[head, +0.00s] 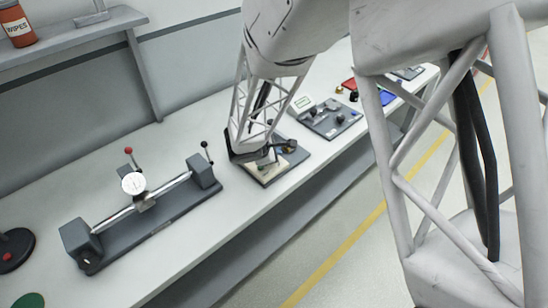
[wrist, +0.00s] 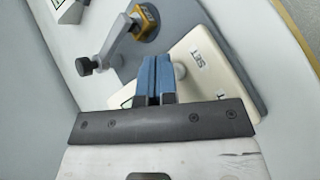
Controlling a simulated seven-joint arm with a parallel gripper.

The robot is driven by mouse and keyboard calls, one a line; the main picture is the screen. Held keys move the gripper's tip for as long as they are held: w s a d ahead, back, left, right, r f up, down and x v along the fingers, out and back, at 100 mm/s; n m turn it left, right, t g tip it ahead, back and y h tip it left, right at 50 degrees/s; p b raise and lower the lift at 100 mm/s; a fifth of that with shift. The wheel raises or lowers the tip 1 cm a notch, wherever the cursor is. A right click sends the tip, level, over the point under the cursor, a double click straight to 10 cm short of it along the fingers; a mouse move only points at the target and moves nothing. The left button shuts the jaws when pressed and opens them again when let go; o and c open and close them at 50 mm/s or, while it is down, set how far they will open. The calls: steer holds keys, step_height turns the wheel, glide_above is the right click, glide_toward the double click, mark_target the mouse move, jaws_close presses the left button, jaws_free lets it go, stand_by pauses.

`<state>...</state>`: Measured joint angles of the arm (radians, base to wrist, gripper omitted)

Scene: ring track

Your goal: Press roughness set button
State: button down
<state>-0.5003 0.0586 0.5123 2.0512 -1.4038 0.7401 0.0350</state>
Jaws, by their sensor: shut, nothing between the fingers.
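The roughness tester is a cream box (wrist: 215,75) on a grey base plate, with a "SET" label (wrist: 197,60) on its top. A pale round set button (wrist: 180,71) shows beside the label, partly hidden by my fingers. My gripper (wrist: 155,62) is shut and empty, its blue fingertips just left of the button over the box. I cannot tell whether they touch it. In the head view the cream box (head: 268,172) shows below my gripper (head: 262,160), which hides part of it.
An arm with a black knob (wrist: 85,66) and an orange hex part (wrist: 146,22) stands close beyond my fingers. A bench centre with a dial gauge (head: 134,184) is to the left. Another grey fixture plate (head: 328,119) stands to the right. The bench's front edge is near.

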steer(key=shift+f, duration=0.5)
stand_by(0.8)
steer(key=shift+r, duration=0.2)
stand_by(0.3)
steer(key=shift+r, duration=0.7)
steer(key=shift+r, duration=0.1)
steer(key=shift+r, duration=2.45)
